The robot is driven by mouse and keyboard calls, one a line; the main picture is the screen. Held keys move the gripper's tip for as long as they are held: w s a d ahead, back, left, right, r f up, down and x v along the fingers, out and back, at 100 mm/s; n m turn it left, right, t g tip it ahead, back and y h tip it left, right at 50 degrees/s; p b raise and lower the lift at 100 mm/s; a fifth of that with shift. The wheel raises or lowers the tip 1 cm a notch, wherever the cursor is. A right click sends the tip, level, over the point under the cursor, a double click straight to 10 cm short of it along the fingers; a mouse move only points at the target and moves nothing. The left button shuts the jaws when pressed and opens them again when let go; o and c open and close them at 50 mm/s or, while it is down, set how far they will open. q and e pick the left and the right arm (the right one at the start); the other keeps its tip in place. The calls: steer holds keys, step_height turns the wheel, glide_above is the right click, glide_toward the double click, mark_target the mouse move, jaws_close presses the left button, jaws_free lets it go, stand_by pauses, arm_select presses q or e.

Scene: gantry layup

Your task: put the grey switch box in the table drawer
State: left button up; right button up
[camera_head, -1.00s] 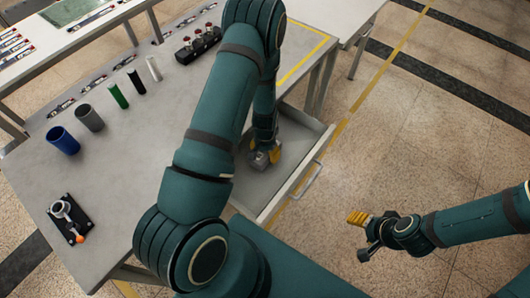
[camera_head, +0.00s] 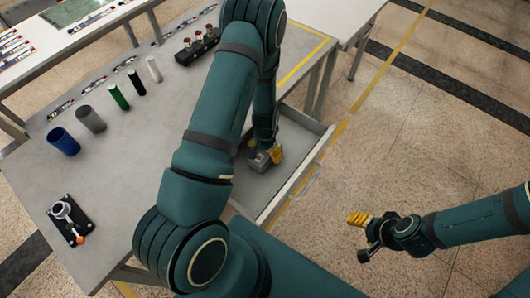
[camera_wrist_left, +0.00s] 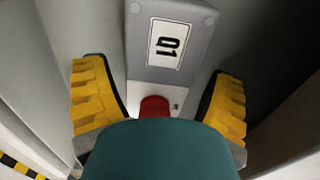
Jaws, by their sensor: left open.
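The grey switch box (camera_wrist_left: 205,52), with a white label and a red knob, lies between the two yellow fingers of my left gripper (camera_wrist_left: 160,100) in the left wrist view. Gaps show on both sides, so the fingers are open and apart from it. In the head view, my left gripper (camera_head: 265,156) is down inside the open table drawer (camera_head: 296,176), low near the drawer floor. The arm hides part of the drawer. My right gripper (camera_head: 362,237) is open and empty over the floor, right of the drawer.
The table (camera_head: 110,190) carries a blue cup (camera_head: 63,142), a grey cup (camera_head: 90,119), green, black and white cylinders, a black block with knobs (camera_head: 198,46) and a black-based fixture (camera_head: 70,220). The drawer's front part is clear.

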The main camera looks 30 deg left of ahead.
arm_select(q)
step_height(320, 180, up, 10)
steer(key=p, duration=0.2)
steer(key=s+d+n+h, duration=0.1)
steer(key=s+d, duration=0.2)
steer(key=d, duration=0.3)
steer(key=s+d+f+t+h, duration=0.1)
steer(key=s+d, duration=0.2)
steer(key=d, duration=0.3)
steer(key=s+d+f+n+h, duration=0.1)
steer(key=s+d, duration=0.1)
steer(key=d, duration=0.4)
steer(key=shift+s+n+t+h, duration=0.3)
steer(key=shift+s+t, duration=0.1)
steer(key=shift+s+d+r, duration=0.15)
steer(key=shift+d, duration=0.2)
arm_select(e)
steer(key=shift+w+r, duration=0.3)
steer(key=shift+r, duration=0.6)
steer(key=shift+s+d, duration=0.1)
